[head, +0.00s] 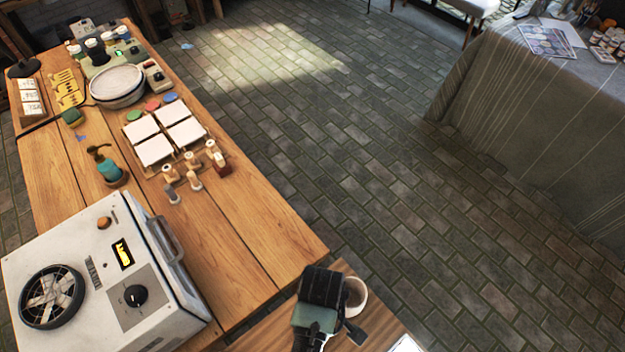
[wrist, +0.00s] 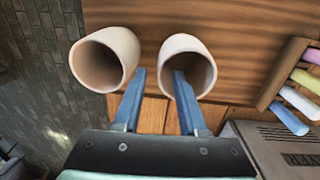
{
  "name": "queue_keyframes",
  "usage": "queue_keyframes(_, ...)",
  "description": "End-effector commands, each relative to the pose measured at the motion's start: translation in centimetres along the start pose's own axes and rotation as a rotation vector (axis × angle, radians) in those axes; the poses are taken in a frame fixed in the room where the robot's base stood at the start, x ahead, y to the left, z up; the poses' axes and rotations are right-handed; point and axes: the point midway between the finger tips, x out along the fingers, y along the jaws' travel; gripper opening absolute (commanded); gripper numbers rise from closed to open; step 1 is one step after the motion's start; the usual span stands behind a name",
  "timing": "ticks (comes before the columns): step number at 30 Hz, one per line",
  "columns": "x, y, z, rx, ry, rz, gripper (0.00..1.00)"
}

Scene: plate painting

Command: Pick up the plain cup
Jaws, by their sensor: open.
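Two cream cups with no visible pattern stand side by side on a wooden surface in the wrist view: a left cup (wrist: 104,60) and a right cup (wrist: 188,62). I cannot tell which is the plain cup. My gripper (wrist: 159,74) is open, with nothing held. Its left finger reaches into the gap between the cups, and its right finger overlaps the opening of the right cup. I cannot tell whether either finger touches. In the head view, one cup (head: 355,294) shows beside my dark wrist at the bottom; the other is hidden.
A rack with coloured sticks (wrist: 302,82) and a grey box (wrist: 285,148) are right of the cups in the wrist view. A kiln-like machine (head: 95,270), white tiles (head: 155,150) and stacked bowls (head: 117,82) stand on the long table. Open brick floor (head: 400,200) lies right.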

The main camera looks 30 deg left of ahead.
Motion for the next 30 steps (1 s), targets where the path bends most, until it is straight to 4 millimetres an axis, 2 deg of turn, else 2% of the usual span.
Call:
queue_keyframes(8,1.8,0.0,0.2,0.002,0.000,0.000,0.42)
queue_keyframes(18,5.7,0.0,0.6,0.002,0.001,0.001,0.42)
queue_keyframes(27,6.1,0.0,0.6,0.002,0.002,0.002,0.42)
queue_keyframes(28,6.1,0.0,0.6,0.002,0.002,0.002,0.40)
queue_keyframes(30,6.1,0.0,0.6,0.002,0.002,0.002,0.27)
